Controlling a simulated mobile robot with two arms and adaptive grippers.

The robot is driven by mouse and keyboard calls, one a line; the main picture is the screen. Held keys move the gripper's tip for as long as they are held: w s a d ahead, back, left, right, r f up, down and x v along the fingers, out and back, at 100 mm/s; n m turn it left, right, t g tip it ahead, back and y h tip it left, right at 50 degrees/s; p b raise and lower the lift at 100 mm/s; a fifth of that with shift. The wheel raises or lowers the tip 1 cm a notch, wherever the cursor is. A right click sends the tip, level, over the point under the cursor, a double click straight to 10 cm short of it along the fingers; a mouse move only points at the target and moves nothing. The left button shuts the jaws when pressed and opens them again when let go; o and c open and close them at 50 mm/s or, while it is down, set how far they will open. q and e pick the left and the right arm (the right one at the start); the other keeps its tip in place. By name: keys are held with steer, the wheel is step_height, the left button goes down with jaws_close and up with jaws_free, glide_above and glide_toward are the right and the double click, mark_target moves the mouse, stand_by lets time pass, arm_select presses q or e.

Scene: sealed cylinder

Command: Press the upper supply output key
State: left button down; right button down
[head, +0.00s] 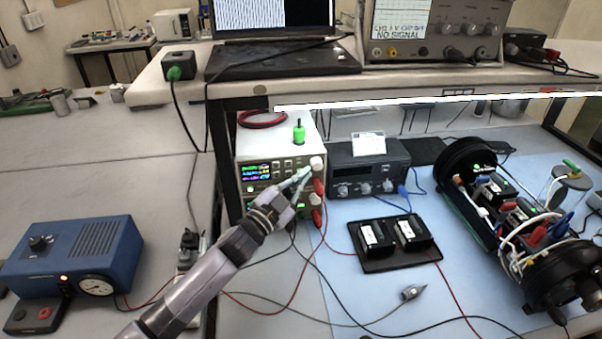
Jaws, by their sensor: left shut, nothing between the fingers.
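Two bench power supplies are stacked under the shelf. The upper supply (272,153) has a lit colored display (257,172), small keys and a white knob (317,163) at its right. The lower supply (251,206) is partly covered by my arm. My left gripper (304,174) is shut and empty, its fingertips at the right part of the upper supply's front, just below and left of the knob. The output key cannot be made out; the fingers cover that area. Whether the fingertips touch the panel I cannot tell. My right gripper is not in view.
Red plugs (318,187) and cables hang right beside the fingers. A dark instrument (366,168) stands to the right, with a black battery tray (401,258) in front. The opened cylinder (478,221) lies far right. A blue box (75,258) with a gauge stands left.

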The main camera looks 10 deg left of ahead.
arm_select(q)
steer(key=shift+s, duration=0.1)
steer(key=shift+s+d+p, duration=0.3)
steer(key=shift+s, duration=0.35)
steer(key=s, duration=0.1)
steer(key=s+d+p, duration=0.1)
steer(key=s, duration=0.1)
steer(key=s+d, duration=0.1)
steer(key=shift+s, duration=0.25)
stand_by(0.8)
